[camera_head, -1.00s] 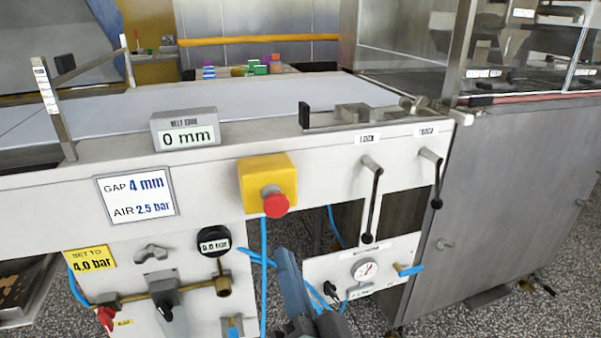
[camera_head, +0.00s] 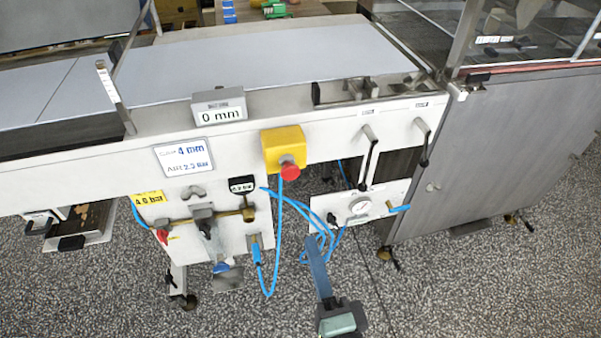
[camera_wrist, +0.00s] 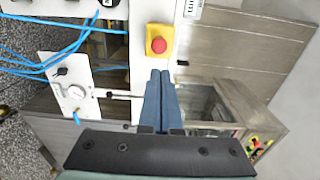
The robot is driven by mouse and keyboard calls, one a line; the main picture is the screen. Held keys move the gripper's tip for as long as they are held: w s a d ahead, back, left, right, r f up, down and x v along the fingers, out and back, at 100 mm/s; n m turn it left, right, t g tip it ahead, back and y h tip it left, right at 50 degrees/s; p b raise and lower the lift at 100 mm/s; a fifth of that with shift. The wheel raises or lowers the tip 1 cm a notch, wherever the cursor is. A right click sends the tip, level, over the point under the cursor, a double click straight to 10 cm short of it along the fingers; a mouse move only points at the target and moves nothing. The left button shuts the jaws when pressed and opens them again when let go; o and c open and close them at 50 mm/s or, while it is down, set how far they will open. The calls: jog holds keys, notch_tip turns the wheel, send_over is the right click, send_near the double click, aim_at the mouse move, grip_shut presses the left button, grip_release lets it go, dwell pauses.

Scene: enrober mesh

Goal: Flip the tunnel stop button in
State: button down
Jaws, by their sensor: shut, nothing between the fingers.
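A red mushroom-head stop button (camera_head: 290,171) sits on a yellow box (camera_head: 283,146) on the front of the white conveyor frame. In the wrist view the same red button (camera_wrist: 158,46) and yellow box (camera_wrist: 160,32) lie just beyond my fingertips. My gripper (camera_head: 314,243) is below and slightly right of the button in the head view, apart from it. In the wrist view my gripper (camera_wrist: 160,72) has its two blue-grey fingers together with nothing between them. A second yellow panel with red and green buttons (camera_wrist: 254,146) shows at the lower right there.
Two black-handled levers (camera_head: 369,160) hang right of the yellow box. Below them is a small panel with a gauge (camera_head: 360,207). Blue hoses (camera_head: 275,240) hang under the frame. A grey metal cabinet (camera_head: 490,160) stands at right. Speckled floor (camera_head: 470,290) in front is open.

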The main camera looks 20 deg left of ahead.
aim_at(290, 174)
dwell(0.3)
jog(key=p+x, duration=0.1)
jog(key=x, duration=1.3)
jog(key=shift+f+p, duration=0.1)
jog(key=shift+p, duration=0.3)
jog(key=shift+w, duration=0.15)
